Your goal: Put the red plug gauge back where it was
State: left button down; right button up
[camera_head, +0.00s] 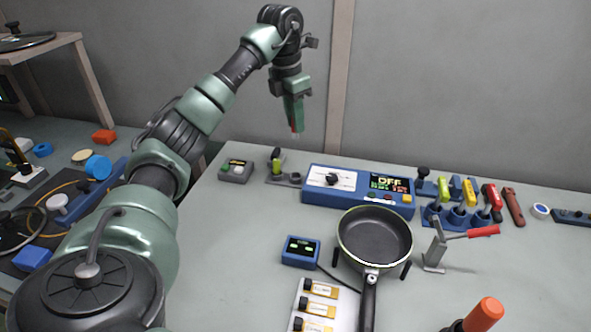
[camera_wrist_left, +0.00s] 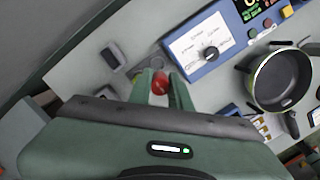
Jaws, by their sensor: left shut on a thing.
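My left gripper (camera_head: 294,122) is raised in the air near the back wall, above the far left part of the grey table. It is shut on a small red piece, likely the red plug gauge; a bit of red shows at the fingertips. In the left wrist view the round red end (camera_wrist_left: 160,83) sits between the fingers (camera_wrist_left: 160,92); the rest of it is hidden. A blue rack (camera_head: 460,217) at the back right holds several coloured handles, among them a yellow one (camera_head: 470,193) and a red one (camera_head: 492,196). My right gripper is out of view.
A blue control box (camera_head: 320,196) with a dial and display stands at the back. A grey button box (camera_head: 236,171) and a small stand with a green top (camera_head: 277,161) are left of it. An orange-handled item (camera_head: 484,314) is front right.

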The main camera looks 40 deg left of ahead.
pick_arm(q)
notch_tip(320, 180, down, 14)
jog(key=shift+f, duration=0.15)
dwell(0.3)
jog(key=c, duration=1.6)
grip_release()
jog(key=shift+f, duration=0.15)
jog(key=r, duration=0.4)
jog(key=s+r, duration=0.1)
jog(key=r, duration=0.7)
jog(key=shift+s+a+r, duration=0.15)
jog(key=shift+s+a, duration=0.15)
jog(key=shift+s, duration=0.1)
